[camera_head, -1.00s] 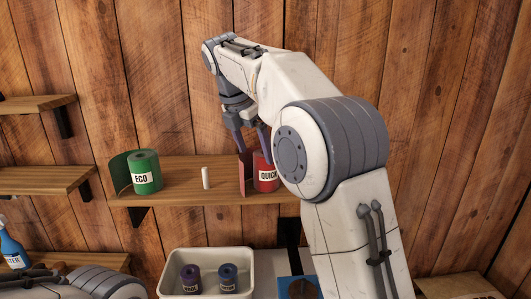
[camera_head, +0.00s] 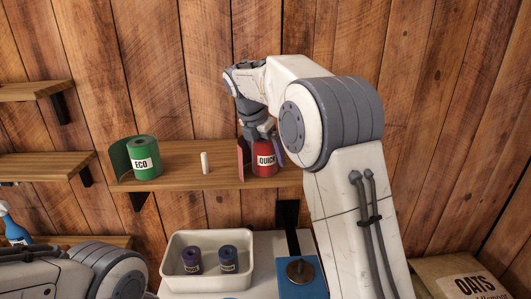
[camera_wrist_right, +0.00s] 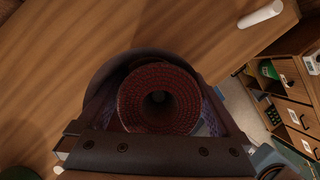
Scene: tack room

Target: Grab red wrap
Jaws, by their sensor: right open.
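The red wrap (camera_head: 264,168), a roll labelled QUICK, stands upright on the wooden wall shelf (camera_head: 225,175), with a loose red flap (camera_head: 243,157) standing at its left. My right gripper (camera_head: 262,152) points down over the roll, with a finger at either side of its upper part. In the right wrist view the roll's dark red top (camera_wrist_right: 160,98) with its hollow core lies between the open fingers. Whether the fingers touch it I cannot tell. My left arm shows at the lower left of the head view, but its gripper is out of sight.
A green ECO roll (camera_head: 143,160) and a small white cylinder (camera_head: 205,163) share the shelf, left of the red wrap. Below, a pale bin (camera_head: 208,240) holds a purple roll (camera_head: 191,260) and a blue roll (camera_head: 228,259). An oats sack (camera_head: 440,270) is at lower right.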

